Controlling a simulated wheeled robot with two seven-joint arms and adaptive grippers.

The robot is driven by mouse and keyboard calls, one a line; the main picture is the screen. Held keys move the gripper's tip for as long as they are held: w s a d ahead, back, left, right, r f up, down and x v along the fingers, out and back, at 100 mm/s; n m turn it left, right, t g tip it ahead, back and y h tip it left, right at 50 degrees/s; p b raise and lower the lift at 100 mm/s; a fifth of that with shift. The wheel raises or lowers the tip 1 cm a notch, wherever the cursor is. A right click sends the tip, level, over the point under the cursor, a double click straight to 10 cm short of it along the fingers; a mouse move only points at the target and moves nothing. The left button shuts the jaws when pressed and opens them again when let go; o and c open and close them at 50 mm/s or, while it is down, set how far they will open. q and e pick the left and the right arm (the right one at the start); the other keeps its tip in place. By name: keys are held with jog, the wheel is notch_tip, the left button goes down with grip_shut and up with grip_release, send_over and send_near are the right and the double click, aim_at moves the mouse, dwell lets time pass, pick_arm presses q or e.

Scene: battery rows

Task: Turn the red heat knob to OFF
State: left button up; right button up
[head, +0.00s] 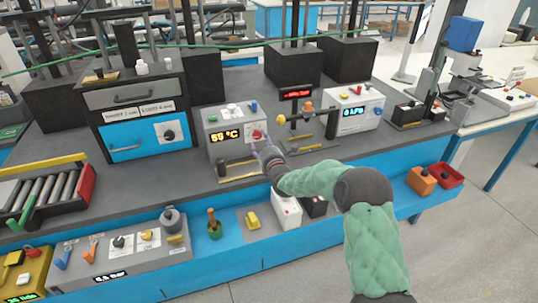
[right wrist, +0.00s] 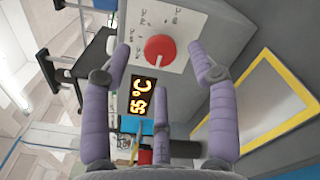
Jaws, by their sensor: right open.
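The red heat knob (right wrist: 160,49) is on the light front panel of a grey heater box (head: 222,119). In the head view the knob (head: 257,134) is partly hidden by my right gripper (head: 266,151). The box's lit display (head: 225,136) reads about 55 °C, and it also shows in the right wrist view (right wrist: 138,97). Small temperature marks surround the knob; I cannot read its exact setting. In the right wrist view my right gripper (right wrist: 158,63) is open, its purple fingers spread around the knob with visible gaps at the sides. My left gripper is not in view.
A blue-drawer cabinet (head: 131,122) stands left of the heater box. A yellow-edged plate (right wrist: 275,103) lies beside the box in the right wrist view. A lit meter box (head: 355,113) stands to the right. Small fixtures line the lower front ledge.

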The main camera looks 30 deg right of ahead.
jog(key=v, duration=0.9)
jog(key=shift+d, duration=0.1)
dwell(0.3)
